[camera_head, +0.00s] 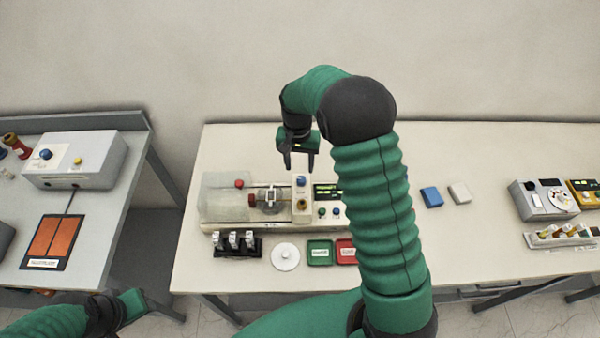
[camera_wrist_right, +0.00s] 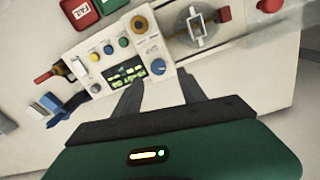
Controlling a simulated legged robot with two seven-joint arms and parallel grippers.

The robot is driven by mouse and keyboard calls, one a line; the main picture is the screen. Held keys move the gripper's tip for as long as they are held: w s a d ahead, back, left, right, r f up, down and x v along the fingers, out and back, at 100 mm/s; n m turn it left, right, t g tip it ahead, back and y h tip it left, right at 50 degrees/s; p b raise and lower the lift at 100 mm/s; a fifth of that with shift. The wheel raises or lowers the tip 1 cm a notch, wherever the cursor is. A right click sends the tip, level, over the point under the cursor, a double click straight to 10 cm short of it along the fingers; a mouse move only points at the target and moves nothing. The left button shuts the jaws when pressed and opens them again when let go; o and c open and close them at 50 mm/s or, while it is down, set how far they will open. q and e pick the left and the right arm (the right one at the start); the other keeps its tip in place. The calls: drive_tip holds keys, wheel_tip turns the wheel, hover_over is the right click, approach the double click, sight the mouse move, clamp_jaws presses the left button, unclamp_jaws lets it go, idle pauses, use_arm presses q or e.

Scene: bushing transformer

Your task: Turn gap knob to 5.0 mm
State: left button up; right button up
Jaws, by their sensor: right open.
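The test device (camera_head: 245,222) stands on the middle table. The lit display (camera_wrist_right: 126,71) is unreadable. My left gripper (camera_head: 132,304) shows only partly at bottom left; its fingers are unclear.
My right forearm covers the device's right side. A clear cover (camera_head: 222,190) is at its left. A green tray (camera_head: 320,252), a red tray (camera_head: 345,251) and a white disc (camera_head: 285,256) lie in front.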

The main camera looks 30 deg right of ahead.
sight(301, 178)
drive_tip(key=f, duration=0.3)
drive_tip(key=f+p, duration=0.1)
drive_tip(key=f, duration=0.1)
drive_tip(key=shift+d+f, duration=0.2)
drive_tip(key=shift+d, duration=0.05)
drive_tip(key=shift+s+d+f, duration=0.1)
drive_tip(key=shift+d+f, duration=0.05)
drive_tip(key=shift+f, duration=0.45)
drive_tip(key=shift+a, duration=0.2)
drive_tip(key=c, duration=0.6)
drive_tip(key=shift+d+r, duration=0.1)
clamp_jaws()
